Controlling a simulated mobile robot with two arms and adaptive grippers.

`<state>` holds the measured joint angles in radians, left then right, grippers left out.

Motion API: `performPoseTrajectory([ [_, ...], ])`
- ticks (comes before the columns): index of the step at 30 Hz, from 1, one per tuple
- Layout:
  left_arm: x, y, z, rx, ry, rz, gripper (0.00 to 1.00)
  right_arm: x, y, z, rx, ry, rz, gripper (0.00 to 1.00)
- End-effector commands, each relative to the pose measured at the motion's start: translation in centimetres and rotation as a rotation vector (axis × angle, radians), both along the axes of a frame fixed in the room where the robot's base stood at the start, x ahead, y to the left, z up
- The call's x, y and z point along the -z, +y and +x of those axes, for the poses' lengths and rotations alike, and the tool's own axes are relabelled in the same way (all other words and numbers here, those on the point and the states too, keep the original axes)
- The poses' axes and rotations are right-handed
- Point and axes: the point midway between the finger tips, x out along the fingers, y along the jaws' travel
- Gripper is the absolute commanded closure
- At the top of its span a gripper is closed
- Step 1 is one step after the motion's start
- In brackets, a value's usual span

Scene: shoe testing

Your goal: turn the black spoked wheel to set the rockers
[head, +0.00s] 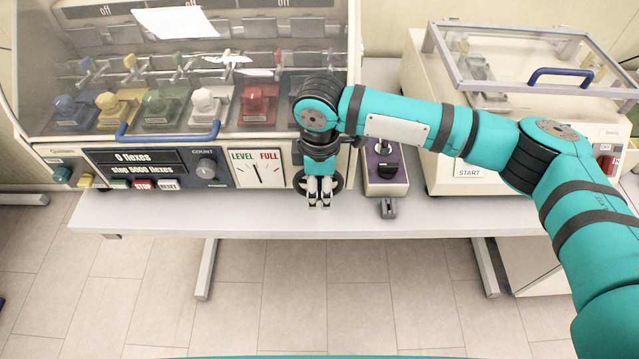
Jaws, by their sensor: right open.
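The black spoked wheel (341,181) is on the front of the flexing machine, right of the LEVEL/FULL dial. Only part of its rim shows; my right gripper covers its middle and spokes. My right gripper (319,204) is in front of the wheel, fingers pointing down and open, with a small gap between the tips. Whether it touches the rim cannot be told. The LEVEL/FULL dial (257,169) has a dark needle pointing near the middle top. Several rockers with coloured shoe holders, such as the red one (258,103), sit behind the clear cover. My left gripper is not in view.
A clear cover with a blue handle (168,132) closes the machine's front. A small purple-topped unit with a black knob (387,168) stands close right of the wheel. A cream machine with a START label (468,172) stands farther right.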

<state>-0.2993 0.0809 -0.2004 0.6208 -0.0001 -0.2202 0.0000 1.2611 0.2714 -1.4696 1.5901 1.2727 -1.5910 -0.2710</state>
Motion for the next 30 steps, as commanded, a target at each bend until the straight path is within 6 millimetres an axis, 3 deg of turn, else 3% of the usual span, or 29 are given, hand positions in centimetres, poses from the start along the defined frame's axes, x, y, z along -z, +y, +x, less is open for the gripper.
performPoseTrajectory([
  [4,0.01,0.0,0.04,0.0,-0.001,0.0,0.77,0.0,0.01,0.0,0.0,0.0,0.0,0.53],
  [14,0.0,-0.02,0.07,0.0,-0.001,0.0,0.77,0.01,0.02,-0.1,-0.001,0.003,-0.001,0.96],
  [23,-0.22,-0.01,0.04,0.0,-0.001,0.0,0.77,0.06,-0.08,-0.24,0.0,0.008,0.032,0.97],
  [30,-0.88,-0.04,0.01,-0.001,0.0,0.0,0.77,0.14,-0.24,-0.38,0.001,0.013,0.162,0.97],
])
